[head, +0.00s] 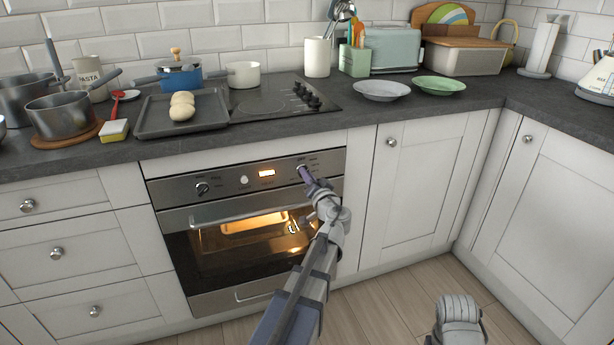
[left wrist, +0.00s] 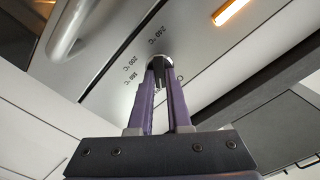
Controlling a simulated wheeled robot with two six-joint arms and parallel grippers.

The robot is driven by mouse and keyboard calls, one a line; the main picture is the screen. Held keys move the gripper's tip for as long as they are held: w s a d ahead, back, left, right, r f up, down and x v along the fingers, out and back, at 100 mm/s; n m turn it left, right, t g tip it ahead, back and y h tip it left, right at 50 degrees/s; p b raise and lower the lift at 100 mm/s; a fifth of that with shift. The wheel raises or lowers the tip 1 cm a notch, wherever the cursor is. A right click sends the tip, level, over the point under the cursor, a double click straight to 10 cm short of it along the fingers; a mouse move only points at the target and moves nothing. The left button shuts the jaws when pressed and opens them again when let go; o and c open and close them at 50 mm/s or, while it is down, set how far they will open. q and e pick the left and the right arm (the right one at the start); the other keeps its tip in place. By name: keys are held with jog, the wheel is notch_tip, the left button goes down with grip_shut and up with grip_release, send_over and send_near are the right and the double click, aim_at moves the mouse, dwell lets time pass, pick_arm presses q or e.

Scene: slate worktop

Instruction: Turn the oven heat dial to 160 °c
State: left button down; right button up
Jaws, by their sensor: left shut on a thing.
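The oven (head: 230,230) has a steel control panel with a small lit display (head: 266,173) in the middle. The heat dial (left wrist: 158,61) is on the panel's right side, mostly hidden by my fingers. My left gripper (head: 306,174) is shut on this dial; its purple fingers (left wrist: 160,82) sit on both sides of it in the left wrist view. Printed marks of 160, 200 and 240 °C (left wrist: 156,32) stand around the dial. I cannot tell which mark the dial points to. A grey part of my right arm shows at the lower right, but its gripper does not.
A second dial (head: 202,188) is on the panel's left. The oven door handle (head: 240,215) runs just below the panel, close under my left gripper. The oven is lit inside, with a tray (head: 253,224). Pots, a baking tray (head: 160,130) and plates stand on the worktop above.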

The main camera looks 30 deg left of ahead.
pick_arm(q)
jog(key=m, duration=0.4)
jog(key=shift+f+m, duration=0.1)
jog(key=shift+m, duration=0.2)
jog(key=m, duration=0.3)
jog(key=shift+m, duration=0.4)
jog(key=m, duration=0.4)
jog(key=shift+f, duration=0.1)
jog(key=shift+m, duration=1.6)
jog(key=c, duration=0.9)
grip_release()
jog(key=shift+o, duration=0.2)
jog(key=shift+d, duration=0.1)
